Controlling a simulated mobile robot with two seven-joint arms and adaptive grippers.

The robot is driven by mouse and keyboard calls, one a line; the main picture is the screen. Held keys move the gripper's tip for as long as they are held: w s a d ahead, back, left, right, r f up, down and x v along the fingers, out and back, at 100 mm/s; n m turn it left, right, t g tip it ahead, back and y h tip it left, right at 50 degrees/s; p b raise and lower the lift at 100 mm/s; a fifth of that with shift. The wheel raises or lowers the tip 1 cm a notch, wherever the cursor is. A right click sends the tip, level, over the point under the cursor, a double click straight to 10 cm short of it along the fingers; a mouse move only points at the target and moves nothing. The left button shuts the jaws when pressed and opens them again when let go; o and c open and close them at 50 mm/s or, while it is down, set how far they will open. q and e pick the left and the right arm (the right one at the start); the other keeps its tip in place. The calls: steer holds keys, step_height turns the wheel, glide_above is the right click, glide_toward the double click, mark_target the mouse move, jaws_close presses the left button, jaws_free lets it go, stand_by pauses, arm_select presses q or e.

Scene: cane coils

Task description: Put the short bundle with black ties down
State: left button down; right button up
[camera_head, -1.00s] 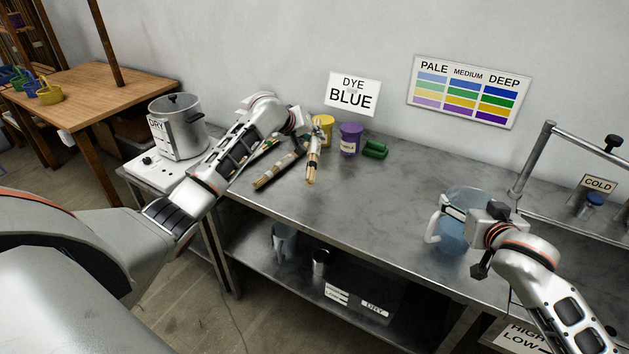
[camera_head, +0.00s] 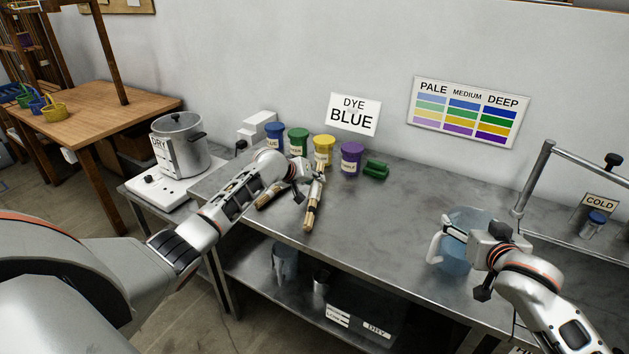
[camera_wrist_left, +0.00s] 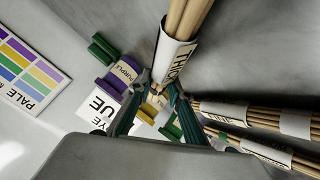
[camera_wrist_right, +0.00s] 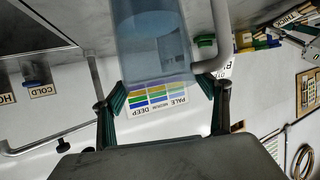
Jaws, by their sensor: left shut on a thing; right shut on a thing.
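My left gripper (camera_head: 306,178) is shut on a short bundle of pale canes (camera_head: 312,210) over the left part of the steel table. The left wrist view shows the bundle (camera_wrist_left: 180,45) with a white wrap reading THICK, between the fingertips (camera_wrist_left: 155,98). I cannot tell whether its lower end touches the table. Other cane bundles (camera_wrist_left: 250,115) with paper wraps lie beside it; one (camera_head: 268,195) shows partly behind my left arm. My right gripper (camera_head: 458,233) is shut on a clear jug of bluish liquid (camera_head: 462,262), also in the right wrist view (camera_wrist_right: 155,50).
Blue (camera_head: 274,138), green (camera_head: 299,141), yellow (camera_head: 324,147) and purple (camera_head: 351,158) dye tubs line the back wall, with a green object (camera_head: 376,169) beside them. A pot (camera_head: 180,150) stands at left. The table's middle (camera_head: 380,220) is clear.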

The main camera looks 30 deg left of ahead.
arm_select(q)
steer(key=shift+f, duration=0.15)
steer(key=c, duration=1.8)
jaws_free()
steer(key=shift+c, duration=0.2)
steer(key=shift+r, duration=0.25)
steer(key=v, duration=1.2)
steer(key=shift+a, duration=0.1)
